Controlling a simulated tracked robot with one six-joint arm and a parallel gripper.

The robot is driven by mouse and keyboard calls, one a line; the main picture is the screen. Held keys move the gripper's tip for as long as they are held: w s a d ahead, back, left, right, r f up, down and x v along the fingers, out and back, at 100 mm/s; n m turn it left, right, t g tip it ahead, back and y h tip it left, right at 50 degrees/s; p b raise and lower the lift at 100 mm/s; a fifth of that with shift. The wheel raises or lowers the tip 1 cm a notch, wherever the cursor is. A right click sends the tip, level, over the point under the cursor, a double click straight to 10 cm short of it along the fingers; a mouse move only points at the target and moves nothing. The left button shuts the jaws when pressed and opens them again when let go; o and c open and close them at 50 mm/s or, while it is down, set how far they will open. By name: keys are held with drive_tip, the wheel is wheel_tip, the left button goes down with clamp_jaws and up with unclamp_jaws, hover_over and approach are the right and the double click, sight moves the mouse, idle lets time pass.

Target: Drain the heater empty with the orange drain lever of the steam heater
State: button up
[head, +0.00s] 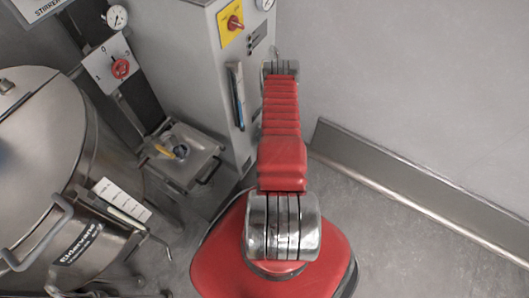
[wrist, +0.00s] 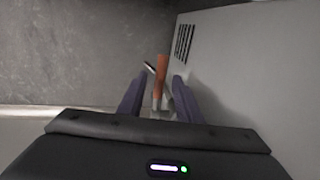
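The orange drain lever (wrist: 161,75) shows in the wrist view, low on the side of the grey steam heater (wrist: 245,75). A small dark metal piece (wrist: 149,67) sits just left of it. My gripper (wrist: 158,84) is open, with one dark finger on each side of the lever's line. The lever appears between or just past the fingertips; I cannot tell if either finger touches it. In the head view the heater (head: 202,70) is the grey cabinet left of my red arm. There the lever and my gripper are hidden.
The heater carries a red switch (head: 234,22) on a yellow plate, a gauge (head: 265,4) and a sight tube (head: 238,95). A steel vessel (head: 45,150) and a small metal tray (head: 195,160) stand left. A wall with a skirting (head: 400,185) bounds the clear floor right.

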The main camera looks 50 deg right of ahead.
drive_tip(key=shift+f, duration=0.35)
clamp_jaws()
idle(0.6)
